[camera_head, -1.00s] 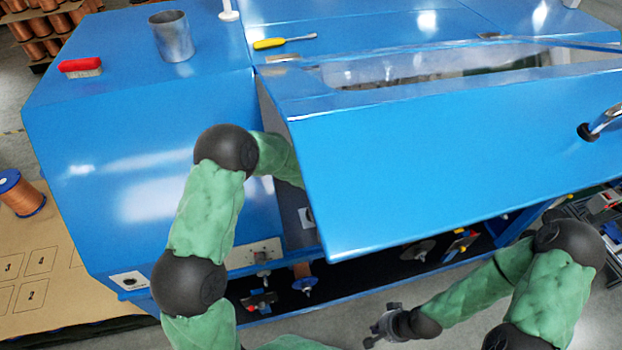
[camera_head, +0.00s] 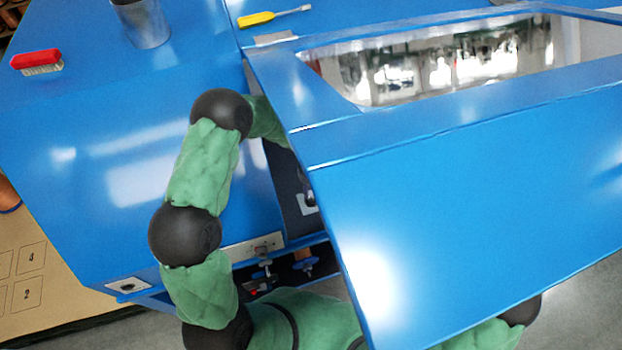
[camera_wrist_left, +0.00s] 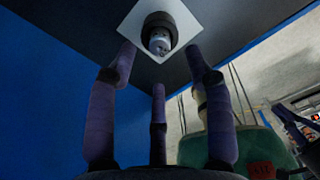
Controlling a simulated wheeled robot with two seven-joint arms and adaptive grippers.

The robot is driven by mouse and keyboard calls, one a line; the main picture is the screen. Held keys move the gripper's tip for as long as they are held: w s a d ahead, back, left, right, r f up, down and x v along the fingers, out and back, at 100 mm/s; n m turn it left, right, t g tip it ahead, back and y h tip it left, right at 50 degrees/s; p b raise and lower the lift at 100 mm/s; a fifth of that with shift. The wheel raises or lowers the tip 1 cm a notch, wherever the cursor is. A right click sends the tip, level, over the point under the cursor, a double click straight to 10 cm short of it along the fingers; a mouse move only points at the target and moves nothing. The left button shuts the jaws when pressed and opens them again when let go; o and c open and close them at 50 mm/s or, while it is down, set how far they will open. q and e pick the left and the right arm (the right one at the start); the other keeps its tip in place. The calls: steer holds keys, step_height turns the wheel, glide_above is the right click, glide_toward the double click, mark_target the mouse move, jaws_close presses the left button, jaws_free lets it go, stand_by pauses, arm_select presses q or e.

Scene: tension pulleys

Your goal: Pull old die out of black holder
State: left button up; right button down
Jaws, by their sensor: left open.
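The black holder (camera_wrist_left: 158,32) is a dark round ring on a white square plate (camera_wrist_left: 185,14), on a dark panel of the blue machine. The old die (camera_wrist_left: 159,43) appears as a grey round piece inside the ring. My left gripper (camera_wrist_left: 160,74) is open, its fingers spread towards the holder, apart from it and holding nothing. In the head view, my left arm reaches behind the raised blue panel, which hides the gripper. The plate shows small beside the panel's edge. A dark finger-like part at the wrist view's right edge may be my right gripper; its state is unclear.
The large blue panel (camera_head: 480,200) covers the right half of the head view and hides most of my right arm. On the machine top lie a red brush (camera_head: 37,62), a metal cup (camera_head: 143,22) and a yellow screwdriver (camera_head: 272,17).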

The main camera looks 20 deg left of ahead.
mark_target(311, 194)
arm_select(q)
steer(key=shift+f, duration=2.4)
steer(key=shift+c, duration=0.3)
jaws_close()
